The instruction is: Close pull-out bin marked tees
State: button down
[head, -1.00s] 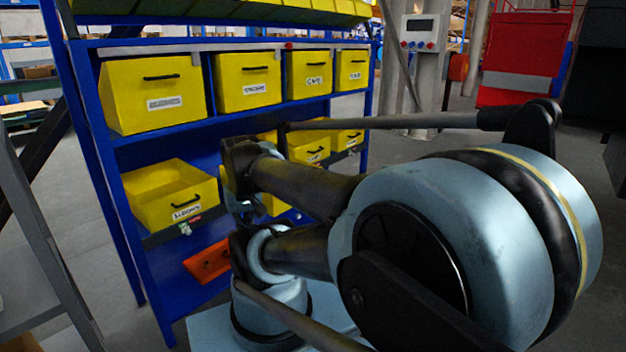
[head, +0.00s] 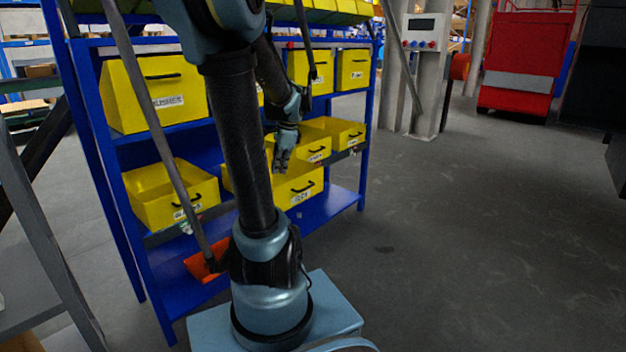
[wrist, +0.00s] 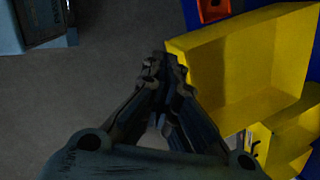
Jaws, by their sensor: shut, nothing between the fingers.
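The yellow pull-out bin whose label seems to read TEES (head: 308,182) stands pulled out of the blue rack, in front of the lower middle row. Its white label and dark handle face forward. Its left part is hidden behind my arm and gripper. My gripper (head: 283,166) points down over the left part of this bin in the head view; I cannot tell whether they touch. In the wrist view my gripper (wrist: 162,65) is shut and empty, beside a large open yellow bin (wrist: 190,70), probably the same one.
Other yellow bins stay in the blue rack (head: 345,197), including an open one (head: 150,205) at lower left and one (head: 345,133) at right. An orange bin (head: 200,268) sits low on the left. Grey floor (head: 450,230) on the right is clear.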

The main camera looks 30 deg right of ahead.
aim_at(314, 177)
jog(key=w+d+f+m+t, duration=0.1)
jog(key=w+d+f+m, duration=0.1)
jog(key=d+m, duration=0.65)
jog(key=w+d+f+m, duration=0.1)
jog(key=d+m, duration=0.3)
jog(key=d, duration=0.9)
jog(key=shift+n, duration=0.25)
jog(key=w+f, duration=0.2)
jog(key=f, duration=0.1)
jog(key=w+a+f, duration=0.1)
jog(key=w+f, duration=0.2)
jog(key=w+a+f, duration=0.1)
jog(key=w+f, duration=0.1)
jog(key=f, duration=0.1)
jog(key=shift+w+a+f, duration=0.1)
jog(key=shift+w+f, duration=0.15)
jog(key=shift+f, duration=0.05)
